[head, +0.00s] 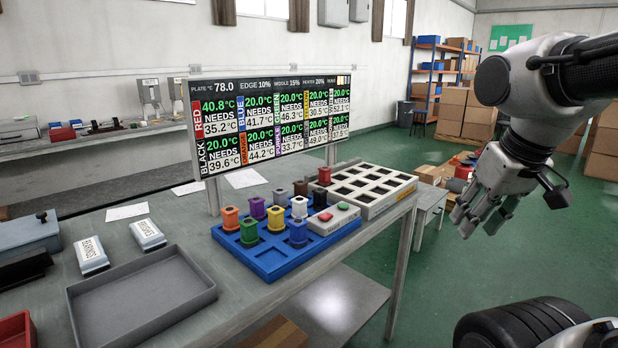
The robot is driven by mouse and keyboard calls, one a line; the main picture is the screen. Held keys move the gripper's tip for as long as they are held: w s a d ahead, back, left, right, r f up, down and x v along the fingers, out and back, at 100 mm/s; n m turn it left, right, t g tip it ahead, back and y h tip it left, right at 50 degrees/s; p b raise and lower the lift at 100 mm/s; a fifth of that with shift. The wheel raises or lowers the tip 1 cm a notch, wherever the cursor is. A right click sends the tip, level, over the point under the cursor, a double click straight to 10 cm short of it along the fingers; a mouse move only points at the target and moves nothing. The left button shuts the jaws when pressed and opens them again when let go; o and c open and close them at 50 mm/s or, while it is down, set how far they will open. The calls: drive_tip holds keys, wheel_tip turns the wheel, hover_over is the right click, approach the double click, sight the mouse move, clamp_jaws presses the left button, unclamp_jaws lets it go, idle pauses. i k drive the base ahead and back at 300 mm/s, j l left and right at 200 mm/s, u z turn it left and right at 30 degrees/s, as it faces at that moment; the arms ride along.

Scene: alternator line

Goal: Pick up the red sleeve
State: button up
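The red sleeve (324,174) is a small red piece at the back left corner of the grey plate with square pockets (399,186). Its lower part is partly hidden by the sleeves in front. My gripper (478,220) hangs at the right of the head view, past the table's right end and apart from the sleeve. Its fingers point down and look spread, with nothing between them.
A blue tray (268,265) holds several coloured sleeves, close before the plate. A button box (334,218) stands between them. A display board (265,122) rises behind. An empty grey tray (140,295) lies at the left.

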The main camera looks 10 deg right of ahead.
sight(324, 172)
drive_tip(key=i+l+u, duration=0.1)
drive_tip(key=i+l, duration=0.85)
drive_tip(key=i+l+u, duration=0.1)
drive_tip(key=u, duration=1.1)
